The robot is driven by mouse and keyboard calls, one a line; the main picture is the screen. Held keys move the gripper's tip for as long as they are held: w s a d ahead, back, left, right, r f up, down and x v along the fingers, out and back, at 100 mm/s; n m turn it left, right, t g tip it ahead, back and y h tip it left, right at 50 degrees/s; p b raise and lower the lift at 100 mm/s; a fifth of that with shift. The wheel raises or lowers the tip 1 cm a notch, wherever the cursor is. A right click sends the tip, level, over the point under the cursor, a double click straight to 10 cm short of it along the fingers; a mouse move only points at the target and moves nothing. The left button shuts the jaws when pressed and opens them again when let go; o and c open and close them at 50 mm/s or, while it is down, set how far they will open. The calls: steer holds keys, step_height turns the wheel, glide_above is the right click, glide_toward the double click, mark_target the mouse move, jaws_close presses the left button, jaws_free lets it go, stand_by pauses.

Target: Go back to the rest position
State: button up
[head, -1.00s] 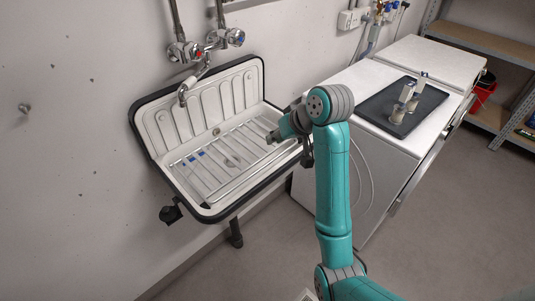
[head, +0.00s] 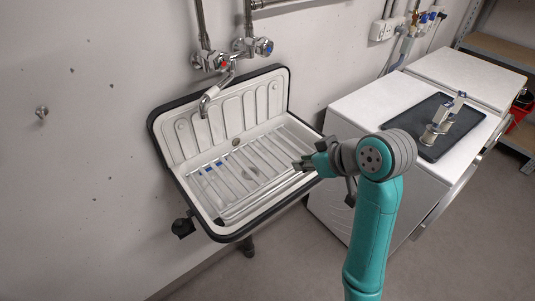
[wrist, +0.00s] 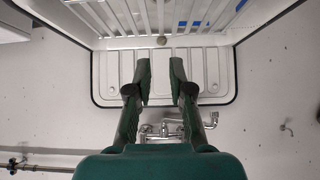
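My teal arm stands at the right of the sink in the head view. My gripper (head: 303,165) is over the sink's right side in that view, small and partly hidden behind the wrist. In the wrist view my gripper (wrist: 160,80) shows two dark fingers standing apart with nothing between them. Beyond the fingers is the white sink's ribbed back panel (wrist: 112,75), with the tap (wrist: 163,131) below it in the picture.
The wall-mounted sink (head: 265,229) has a black rim and a metal rack inside. Two white front-loading machines (head: 363,110) stand at the right, with a dark tray (head: 468,120) holding several small items on top. Grey floor is clear in front. Shelves stand far right.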

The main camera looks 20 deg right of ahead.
steer(key=s+a+f+m, duration=0.1)
steer(key=f, duration=0.3)
steer(key=s+a+f+t, duration=0.1)
steer(key=f, duration=0.3)
steer(key=s+a+f+m, duration=0.1)
steer(key=s+f, duration=0.1)
steer(key=f, duration=0.2)
steer(key=shift+a+m+t+h, duration=0.2)
steer(key=shift+m+t+h, duration=0.1)
steer(key=s+a+f+m+t+h, duration=0.1)
steer(key=s+f, duration=0.3)
steer(key=s, duration=0.6)
steer(key=s+a+f+m+t+h, duration=0.15)
steer(key=s+f, duration=0.35)
steer(key=s, duration=0.6)
steer(key=s+r+t, duration=0.1)
steer(key=s+r, duration=0.2)
steer(key=s, duration=0.3)
steer(key=s+r+n+t, duration=0.1)
steer(key=s+r, duration=0.1)
steer(key=s, duration=0.4)
steer(key=shift+s+a+r, duration=0.2)
steer(key=shift+s+r, duration=0.2)
steer(key=shift+n, duration=0.25)
